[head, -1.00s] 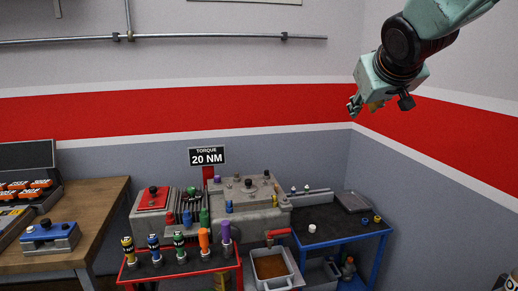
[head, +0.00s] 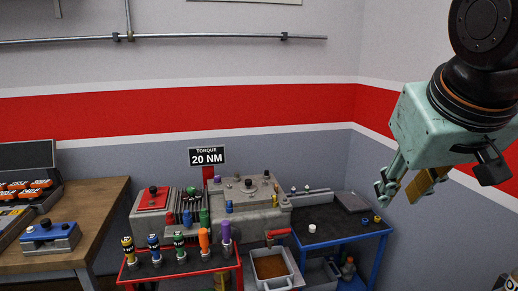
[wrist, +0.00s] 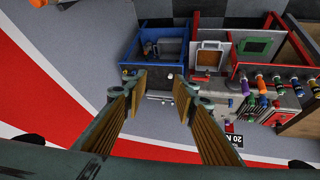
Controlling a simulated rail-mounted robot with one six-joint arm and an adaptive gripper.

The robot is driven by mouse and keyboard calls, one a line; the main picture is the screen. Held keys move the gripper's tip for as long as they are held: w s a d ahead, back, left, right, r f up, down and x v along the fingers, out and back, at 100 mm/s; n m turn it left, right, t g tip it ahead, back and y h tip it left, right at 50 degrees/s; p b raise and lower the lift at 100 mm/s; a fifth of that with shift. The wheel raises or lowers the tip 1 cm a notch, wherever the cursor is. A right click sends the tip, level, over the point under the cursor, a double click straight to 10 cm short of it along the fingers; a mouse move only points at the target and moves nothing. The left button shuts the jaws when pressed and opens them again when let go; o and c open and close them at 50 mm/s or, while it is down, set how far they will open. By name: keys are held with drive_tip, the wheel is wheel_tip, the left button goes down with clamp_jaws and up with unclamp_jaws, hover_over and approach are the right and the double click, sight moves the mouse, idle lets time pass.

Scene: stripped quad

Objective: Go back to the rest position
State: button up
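My gripper (head: 408,190) is at the right of the head view, raised in front of the right wall and apart from the benches. In the wrist view my gripper (wrist: 158,90) shows its two fingers spread with a clear gap between them. Nothing is held in it. The blue-framed cart (wrist: 160,30) lies beyond the fingertips in the wrist view.
A red-framed stand (head: 190,268) carries several coloured tools. A grey machine (head: 250,205) stands behind it under a "TORQUE 20 NM" sign (head: 207,156). A blue-framed cart (head: 340,234) is at the right, a wooden bench (head: 95,215) at the left. The air around my gripper is clear.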

drive_tip(key=s+a+f+g, duration=0.1)
drive_tip(key=s+a+f, duration=0.1)
drive_tip(key=s, duration=0.7)
drive_tip(key=s+a+f+g+y, duration=0.1)
drive_tip(key=s+a+f, duration=0.2)
drive_tip(key=s, duration=0.6)
wheel_tip(320, 180, down, 2)
drive_tip(key=shift+s+a+f+g+y, duration=0.1)
drive_tip(key=shift+s+a+g+y, duration=0.1)
drive_tip(key=shift+g+y, duration=0.15)
